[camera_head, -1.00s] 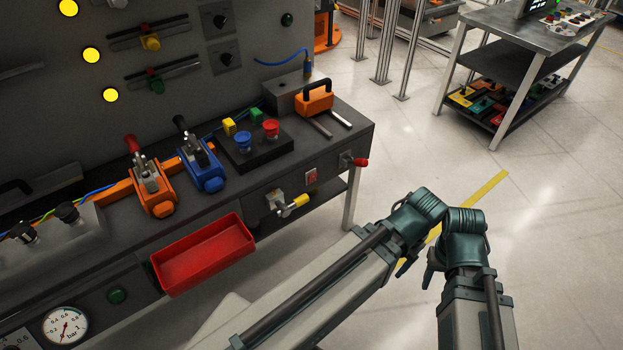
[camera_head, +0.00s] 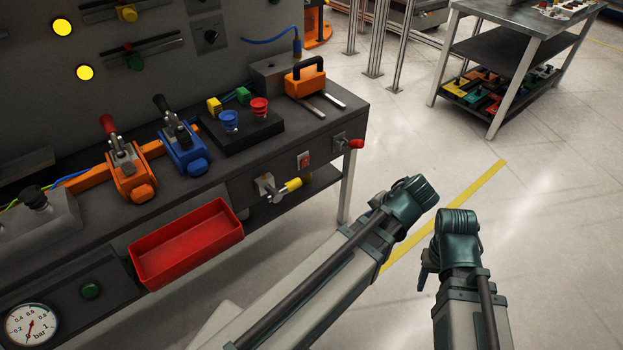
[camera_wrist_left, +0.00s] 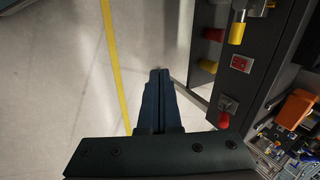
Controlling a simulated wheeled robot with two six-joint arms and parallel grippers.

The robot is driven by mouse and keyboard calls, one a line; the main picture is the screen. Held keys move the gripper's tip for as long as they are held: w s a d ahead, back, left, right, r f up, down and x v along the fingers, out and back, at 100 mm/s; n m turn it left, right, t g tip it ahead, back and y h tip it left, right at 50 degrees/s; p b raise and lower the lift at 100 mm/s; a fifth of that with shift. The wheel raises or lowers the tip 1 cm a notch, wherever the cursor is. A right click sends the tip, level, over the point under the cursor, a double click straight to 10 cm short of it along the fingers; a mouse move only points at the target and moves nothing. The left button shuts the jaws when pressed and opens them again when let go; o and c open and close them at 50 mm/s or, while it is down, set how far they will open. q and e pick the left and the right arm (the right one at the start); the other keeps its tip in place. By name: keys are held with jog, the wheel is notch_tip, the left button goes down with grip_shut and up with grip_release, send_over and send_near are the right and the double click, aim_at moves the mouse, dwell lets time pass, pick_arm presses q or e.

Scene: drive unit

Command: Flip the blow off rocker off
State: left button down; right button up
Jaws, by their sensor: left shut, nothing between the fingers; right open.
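A small red rocker switch (camera_head: 303,160) sits on the front panel of the dark bench, between the yellow-handled valve and the red knob. It also shows in the left wrist view (camera_wrist_left: 241,64), to the right of my left fingers. I cannot tell which way it is tipped. My left gripper (camera_wrist_left: 159,74) is shut and empty, over the floor and apart from the panel. In the head view it is mostly hidden behind its own wrist. My right gripper (camera_head: 428,272) shows only partly beside its wrist, open, away from the bench.
A yellow-handled valve (camera_head: 284,187) and a red knob (camera_head: 356,144) stick out on either side of the rocker. A red bin (camera_head: 187,243) hangs on the bench front. A metal cart (camera_head: 500,60) stands at back right. The floor between is clear.

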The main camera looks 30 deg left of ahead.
pick_arm(q)
jog(key=w+a+f+t+y+b, duration=0.1)
jog(key=w+a+f+y+b, duration=0.1)
jog(key=b, duration=0.5)
jog(key=w+a+f+t+y+b, duration=0.2)
jog(key=w+a+f+y+b, duration=0.1)
jog(key=w+a+b, duration=0.4)
jog(key=w+a+f+m+t+y+b, duration=0.1)
jog(key=w+a+f+y+b, duration=0.2)
jog(key=b, duration=0.5)
jog(key=shift+w+a+f+y, duration=0.15)
jog(key=shift+w+a+y, duration=0.6)
jog(key=shift+a, duration=0.3)
jog(key=shift+s, duration=0.1)
jog(key=b, duration=0.2)
send_near(306, 161)
jog(key=a+f, duration=0.2)
jog(key=shift+w+a+r+p, duration=0.2)
jog(key=shift+w+a, duration=0.2)
jog(key=shift+a, duration=0.2)
jog(key=shift+w+a+r+p, duration=0.1)
jog(key=shift+w+a+p, duration=0.1)
jog(key=shift+w+a, duration=0.3)
jog(key=shift+w+a+r, duration=0.1)
jog(key=shift+w+a, duration=0.1)
jog(key=shift+a, duration=0.65)
